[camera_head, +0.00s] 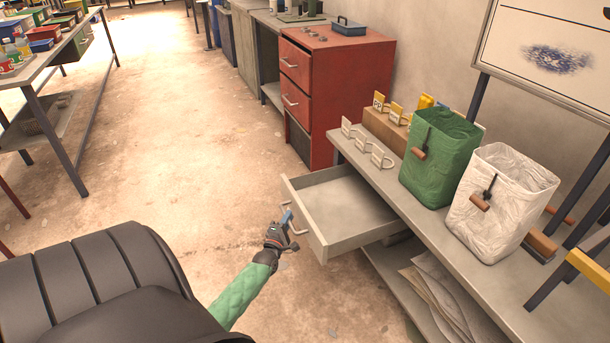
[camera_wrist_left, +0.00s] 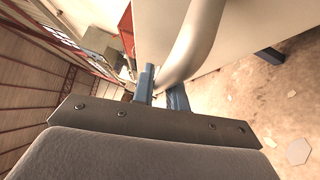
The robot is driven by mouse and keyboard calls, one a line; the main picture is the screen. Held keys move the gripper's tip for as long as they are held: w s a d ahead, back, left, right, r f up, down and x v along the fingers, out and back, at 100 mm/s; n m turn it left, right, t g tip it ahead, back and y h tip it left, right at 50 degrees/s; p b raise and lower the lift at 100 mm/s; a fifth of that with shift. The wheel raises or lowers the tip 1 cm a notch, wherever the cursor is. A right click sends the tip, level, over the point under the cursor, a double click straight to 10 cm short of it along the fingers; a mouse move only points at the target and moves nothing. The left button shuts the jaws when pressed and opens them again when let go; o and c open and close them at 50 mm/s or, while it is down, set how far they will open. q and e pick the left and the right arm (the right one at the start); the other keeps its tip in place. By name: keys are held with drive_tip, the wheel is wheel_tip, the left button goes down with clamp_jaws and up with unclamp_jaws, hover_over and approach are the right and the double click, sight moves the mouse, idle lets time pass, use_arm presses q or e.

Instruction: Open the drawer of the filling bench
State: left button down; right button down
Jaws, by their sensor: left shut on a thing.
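The filling bench (camera_head: 480,272) stands at the right. Its grey drawer (camera_head: 348,207) is pulled well out toward the aisle and looks empty inside. My left gripper (camera_head: 289,220) is at the curved metal handle on the drawer's front. In the left wrist view, the blue fingers (camera_wrist_left: 160,92) are shut on the drawer handle (camera_wrist_left: 195,45), close to the drawer front. My right gripper is not in view.
A green bag (camera_head: 438,160) and a white bag (camera_head: 500,205) stand on the bench top. A red drawer cabinet (camera_head: 345,80) stands behind the bench. Papers (camera_head: 440,290) lie on the lower shelf. The floor left of the drawer is clear.

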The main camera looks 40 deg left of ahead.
use_arm(q)
drive_tip(key=shift+s+a, duration=0.25)
drive_tip(key=shift+s, duration=0.4)
drive_tip(key=shift+s+a, duration=0.3)
drive_tip(key=shift+s, duration=0.3)
drive_tip(key=shift+s+a, duration=0.25)
drive_tip(key=shift+s, duration=0.4)
drive_tip(key=c, duration=1.4)
unclamp_jaws()
drive_tip(key=v, duration=0.7)
drive_tip(key=shift+s+d, duration=0.15)
drive_tip(key=shift+s, duration=0.2)
